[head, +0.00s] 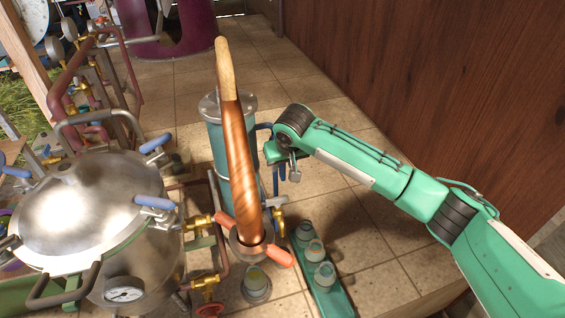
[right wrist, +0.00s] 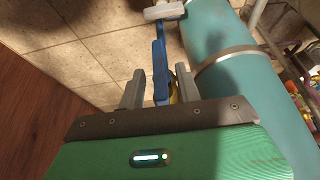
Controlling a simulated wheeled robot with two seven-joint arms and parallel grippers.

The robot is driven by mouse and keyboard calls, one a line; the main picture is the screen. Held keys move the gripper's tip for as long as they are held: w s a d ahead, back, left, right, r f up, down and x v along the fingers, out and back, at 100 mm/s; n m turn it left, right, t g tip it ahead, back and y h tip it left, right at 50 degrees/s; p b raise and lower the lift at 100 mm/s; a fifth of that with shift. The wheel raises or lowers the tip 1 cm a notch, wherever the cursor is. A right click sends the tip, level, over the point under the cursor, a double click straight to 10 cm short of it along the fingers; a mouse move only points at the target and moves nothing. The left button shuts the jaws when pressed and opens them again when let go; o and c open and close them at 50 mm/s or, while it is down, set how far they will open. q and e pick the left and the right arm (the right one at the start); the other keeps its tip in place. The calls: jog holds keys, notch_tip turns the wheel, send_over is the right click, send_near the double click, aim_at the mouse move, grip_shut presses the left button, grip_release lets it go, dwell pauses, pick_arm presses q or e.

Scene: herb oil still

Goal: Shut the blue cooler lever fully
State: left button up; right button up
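The cooler is an upright teal cylinder (head: 231,150) with a grey cap, beside the curved copper pipe. It fills the right of the right wrist view (right wrist: 215,45). My right gripper (head: 283,165) is close against the cooler's right side. In the right wrist view its two grey fingers (right wrist: 158,90) are apart, one on each side of a narrow blue bar (right wrist: 160,60), with gaps showing. This bar looks like the blue lever or a blue pipe; I cannot tell which. A bit of brass shows behind the right finger. My left gripper is not in view.
A steel still pot (head: 85,205) with blue-handled clamps stands at left. A copper pipe (head: 238,150) curves up in front of the cooler. A green rack with several jars (head: 319,272) stands below my right arm. A wooden wall (head: 440,80) is at right.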

jog(key=shift+x, duration=0.8)
grip_shut()
